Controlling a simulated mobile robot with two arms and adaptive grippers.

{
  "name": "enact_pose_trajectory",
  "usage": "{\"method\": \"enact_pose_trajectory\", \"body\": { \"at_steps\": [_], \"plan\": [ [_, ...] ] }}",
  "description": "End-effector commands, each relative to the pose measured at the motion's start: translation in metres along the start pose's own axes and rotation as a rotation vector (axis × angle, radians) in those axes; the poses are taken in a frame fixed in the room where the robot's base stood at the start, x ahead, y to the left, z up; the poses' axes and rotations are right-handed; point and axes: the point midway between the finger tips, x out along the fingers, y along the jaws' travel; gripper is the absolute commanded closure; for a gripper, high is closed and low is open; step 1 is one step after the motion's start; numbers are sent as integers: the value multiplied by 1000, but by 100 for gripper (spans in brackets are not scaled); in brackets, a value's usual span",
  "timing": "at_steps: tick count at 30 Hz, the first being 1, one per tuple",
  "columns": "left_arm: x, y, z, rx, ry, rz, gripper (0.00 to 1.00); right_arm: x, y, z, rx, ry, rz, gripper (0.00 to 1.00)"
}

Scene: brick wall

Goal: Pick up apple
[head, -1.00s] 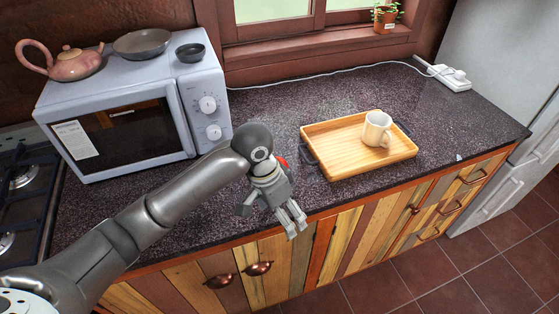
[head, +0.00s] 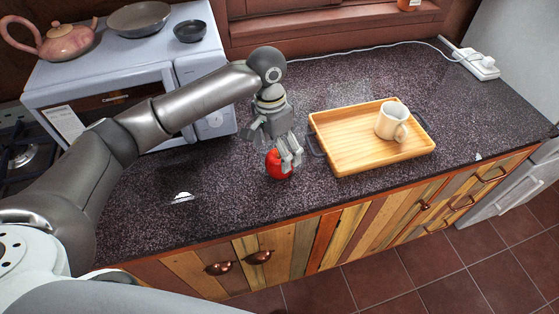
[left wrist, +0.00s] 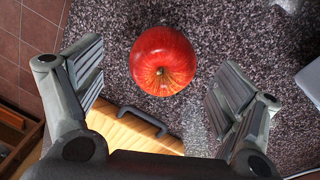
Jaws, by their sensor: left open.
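A red apple (head: 277,166) sits on the dark speckled countertop, left of the wooden tray. My left gripper (head: 287,160) is over it in the head view, its fingers partly covering the apple. In the left wrist view the whole apple (left wrist: 163,61) shows with its stem facing the camera. There the two open fingers of my left gripper (left wrist: 155,98) stand apart, one on each side. The apple lies a little beyond the space between the fingertips. No finger visibly touches it. My right gripper is not in view.
The wooden tray (head: 345,161) stands right of the apple, with a white mug (head: 391,121) on it. A microwave (head: 110,88) stands at the back left, bearing a teapot (head: 68,42) and bowls. The counter's front edge is near the apple. A white cable runs along the back.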

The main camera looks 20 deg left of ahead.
Motion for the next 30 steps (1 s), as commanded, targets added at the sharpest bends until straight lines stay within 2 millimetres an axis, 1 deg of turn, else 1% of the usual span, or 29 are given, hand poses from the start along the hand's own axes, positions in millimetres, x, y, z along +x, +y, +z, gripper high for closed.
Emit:
{"method": "enact_pose_trajectory", "body": {
  "at_steps": [6, 10, 13, 18, 19, 30],
  "plan": [
    [29, -4, -5, -1, -5, 0, 11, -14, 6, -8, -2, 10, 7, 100],
    [46, -4, -4, 0, -3, 1, 11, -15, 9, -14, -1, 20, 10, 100],
    [50, -4, -5, 0, -1, 0, 11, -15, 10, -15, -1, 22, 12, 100],
    [51, -4, -5, 1, 0, -1, 11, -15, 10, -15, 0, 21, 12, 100],
    [50, -4, -5, 1, 0, -1, 12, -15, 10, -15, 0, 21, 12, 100],
    [50, -4, -5, 1, 0, -1, 60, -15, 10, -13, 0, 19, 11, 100]
  ]
}}
